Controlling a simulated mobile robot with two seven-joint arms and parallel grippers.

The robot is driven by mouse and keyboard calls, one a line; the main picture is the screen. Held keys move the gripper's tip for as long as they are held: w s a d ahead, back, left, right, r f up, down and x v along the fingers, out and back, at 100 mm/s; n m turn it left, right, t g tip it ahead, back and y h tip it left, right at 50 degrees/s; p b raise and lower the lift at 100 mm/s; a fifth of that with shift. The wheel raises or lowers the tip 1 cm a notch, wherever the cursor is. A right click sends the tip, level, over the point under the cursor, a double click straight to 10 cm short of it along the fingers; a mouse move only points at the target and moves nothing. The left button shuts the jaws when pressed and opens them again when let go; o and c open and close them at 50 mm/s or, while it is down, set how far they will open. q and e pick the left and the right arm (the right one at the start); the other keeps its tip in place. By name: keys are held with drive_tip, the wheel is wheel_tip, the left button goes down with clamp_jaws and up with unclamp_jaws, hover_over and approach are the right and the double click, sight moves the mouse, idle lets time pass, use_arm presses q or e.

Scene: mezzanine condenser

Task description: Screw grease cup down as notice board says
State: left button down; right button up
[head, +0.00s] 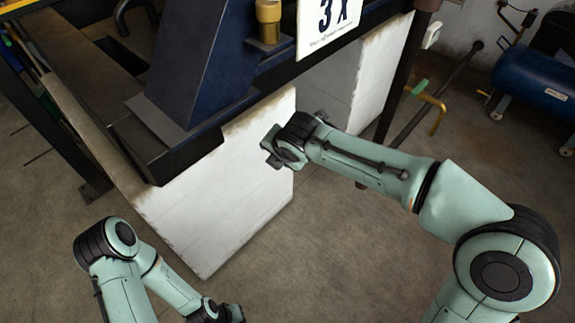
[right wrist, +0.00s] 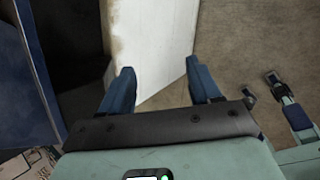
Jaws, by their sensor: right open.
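The brass grease cup (head: 268,20) stands on the dark blue machine frame at the top of the head view; its top is at the picture edge. The white notice board (head: 327,22) beside it on the right reads "3 X", with small text below too fine to read. My right gripper (head: 272,148) is well below the cup, in front of the white block. In the right wrist view its blue fingers (right wrist: 162,88) are apart with nothing between them. My left gripper (head: 228,314) is low at the bottom edge of the head view, far from the cup; its finger opening is unclear.
The white block (head: 235,190) supports the dark machine base (head: 165,140). A dark post (head: 408,65) and a yellow-handled pipe (head: 436,100) stand to the right. A blue tank (head: 535,80) is at the far right. The concrete floor (head: 330,250) between my arms is clear.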

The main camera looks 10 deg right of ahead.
use_arm(q)
drive_tip(key=shift+s+d+f, duration=0.1)
drive_tip(key=shift+s+d, duration=0.2)
drive_tip(key=shift+s, duration=0.1)
use_arm(e)
drive_tip(key=shift+s+d+f+m, duration=0.15)
drive_tip(key=shift+s+f+m, duration=0.1)
drive_tip(key=shift+f, duration=0.4)
drive_tip(key=shift+s+d+f+m, duration=0.1)
drive_tip(key=shift+s+f+m, duration=0.1)
drive_tip(key=shift+f, duration=0.45)
drive_tip(key=shift+o, duration=0.3)
